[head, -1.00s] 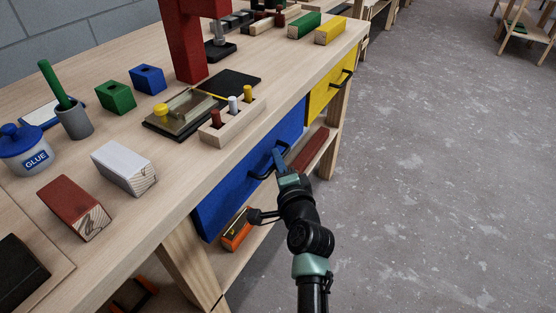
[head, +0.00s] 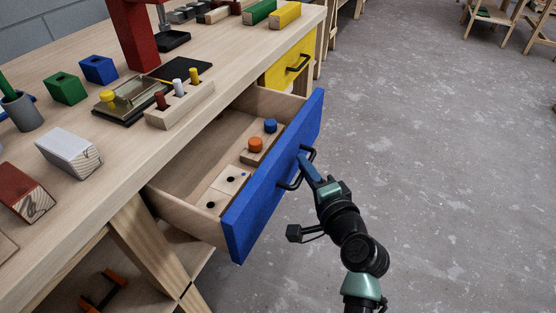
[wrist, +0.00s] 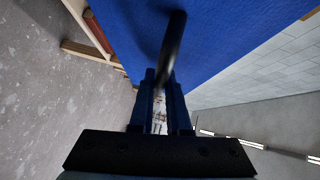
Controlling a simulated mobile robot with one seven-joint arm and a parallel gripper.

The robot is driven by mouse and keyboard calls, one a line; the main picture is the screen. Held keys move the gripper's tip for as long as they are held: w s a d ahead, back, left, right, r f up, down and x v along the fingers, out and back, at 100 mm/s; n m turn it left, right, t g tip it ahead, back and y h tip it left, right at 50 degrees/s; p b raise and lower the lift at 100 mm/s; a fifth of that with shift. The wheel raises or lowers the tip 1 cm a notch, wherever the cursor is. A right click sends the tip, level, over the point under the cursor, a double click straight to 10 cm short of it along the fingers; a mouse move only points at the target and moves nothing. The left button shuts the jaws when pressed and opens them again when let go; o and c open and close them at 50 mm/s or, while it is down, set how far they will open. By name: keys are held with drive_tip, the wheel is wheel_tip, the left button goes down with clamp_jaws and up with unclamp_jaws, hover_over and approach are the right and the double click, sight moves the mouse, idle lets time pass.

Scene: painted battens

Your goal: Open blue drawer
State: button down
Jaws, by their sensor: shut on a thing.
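The blue drawer (head: 275,180) stands pulled out from under the workbench, its inside showing in the head view. Its black bar handle (head: 288,185) is on the blue front. My gripper (head: 304,160) is shut on the handle, in front of the drawer. In the wrist view the two fingers (wrist: 160,95) close around the dark handle (wrist: 174,45), with the blue front (wrist: 215,35) filling the view behind. Inside the drawer lie wooden blocks, one with an orange knob (head: 256,144) and a blue knob (head: 270,125), another with dark holes (head: 228,183).
The yellow drawer (head: 285,68) beside it is closed. On the workbench top (head: 110,145) stand a wooden rack with pegs (head: 180,110), a white block (head: 68,153), a green block (head: 64,88) and a red stand (head: 135,35). The grey floor (head: 440,170) to the right is clear.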

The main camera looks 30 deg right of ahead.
drive_tip(key=s+d, duration=0.5)
drive_tip(key=s, duration=0.1)
drive_tip(key=shift+s+b, duration=0.25)
drive_tip(key=shift+b, duration=0.05)
drive_tip(key=c, duration=0.9)
unclamp_jaws()
drive_tip(key=s, duration=0.4)
drive_tip(key=s+a+r+p, duration=0.1)
drive_tip(key=s, duration=0.3)
drive_tip(key=s+r+p, duration=0.1)
drive_tip(key=s, duration=0.3)
drive_tip(key=shift+s+a, duration=0.3)
drive_tip(key=shift+s, duration=0.05)
